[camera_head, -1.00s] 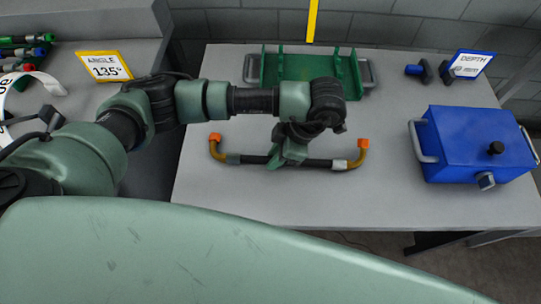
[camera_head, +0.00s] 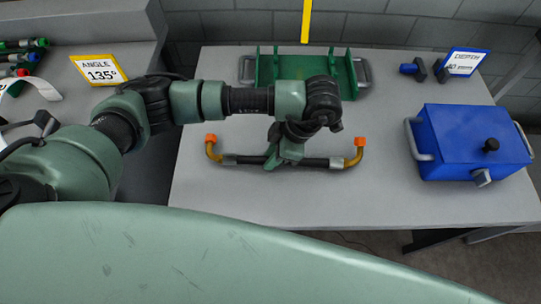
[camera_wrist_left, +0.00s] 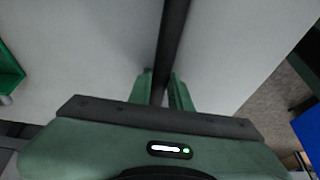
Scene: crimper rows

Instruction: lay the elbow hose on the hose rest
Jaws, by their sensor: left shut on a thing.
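The elbow hose (camera_head: 317,162) is a black tube with pale collars and a brass elbow at each end, both capped in orange. My left gripper (camera_head: 278,161) is shut on it near its middle. The hose lies level across the view, over the front part of the table; I cannot tell whether it touches the top. In the left wrist view the hose (camera_wrist_left: 174,35) passes between the fingers (camera_wrist_left: 160,88). The hose rest (camera_head: 300,68), a green tray with upright walls and grey end handles, stands empty farther back, partly behind my arm. My right gripper is out of view.
A blue box (camera_head: 460,135) with grey handles stands at the table's right. Dark blue-ended plugs (camera_head: 412,70) and a DEPTH sign (camera_head: 464,62) are at the back right. An ANGLE 135° sign (camera_head: 98,70) stands left. Bare grey tabletop (camera_head: 330,200) lies in front of the hose.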

